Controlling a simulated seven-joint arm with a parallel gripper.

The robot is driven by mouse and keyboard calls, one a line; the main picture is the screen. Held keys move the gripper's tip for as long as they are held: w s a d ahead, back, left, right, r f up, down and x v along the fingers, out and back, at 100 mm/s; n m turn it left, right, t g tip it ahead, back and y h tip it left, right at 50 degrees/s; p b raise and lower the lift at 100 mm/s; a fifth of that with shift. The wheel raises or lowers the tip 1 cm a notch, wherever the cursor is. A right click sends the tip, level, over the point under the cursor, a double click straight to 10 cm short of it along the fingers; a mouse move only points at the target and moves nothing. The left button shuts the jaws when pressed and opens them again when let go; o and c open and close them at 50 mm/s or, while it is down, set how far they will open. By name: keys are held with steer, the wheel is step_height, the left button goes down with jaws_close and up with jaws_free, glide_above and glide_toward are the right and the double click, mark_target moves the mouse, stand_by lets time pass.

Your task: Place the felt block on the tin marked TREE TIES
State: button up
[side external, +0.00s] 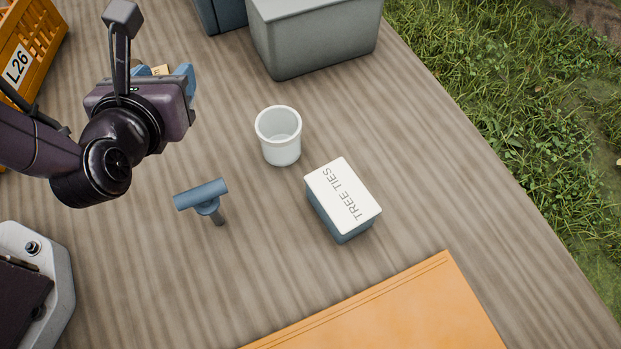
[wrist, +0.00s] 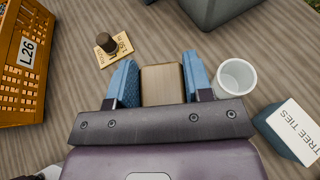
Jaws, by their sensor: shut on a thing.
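The tin marked TREE TIES (side external: 340,195) stands on the table right of centre in the side view, with a flat white lid and blue-grey sides. Its lid is bare where I see it. It also shows at the right edge of the wrist view (wrist: 292,130). My gripper (wrist: 160,82) has blue fingers and is shut on a tan-brown block (wrist: 162,86), which I take to be the felt block. In the side view my gripper (side external: 172,74) is at upper left, well away from the tin; the block is mostly hidden there.
A white cup (side external: 280,140) stands between my gripper and the tin. A blue T-shaped tool (side external: 201,194) is left of the tin. A grey bin (side external: 315,40) stands behind, an orange crate (wrist: 22,80) at left. A card with a dark knob (wrist: 112,50) lies beyond my gripper. An orange panel (side external: 400,310) is in front.

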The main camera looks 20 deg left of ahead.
steer(key=s+d+r+m+h, duration=0.4)
steer(key=s+d+m+h, duration=0.2)
steer(key=d+m+h, duration=0.4)
steer(key=n, duration=0.1)
glide_above(337, 172)
steer(key=f, duration=0.9)
steer(key=shift+s+a+f, duration=0.25)
steer(key=shift+w+d+f+n, duration=0.1)
steer(key=shift+f+n, duration=0.1)
steer(key=shift+n, duration=0.1)
steer(key=shift+w+d+f, duration=0.15)
steer(key=shift+f, duration=1.55)
steer(key=shift+f, duration=0.2)
steer(key=o, duration=0.9)
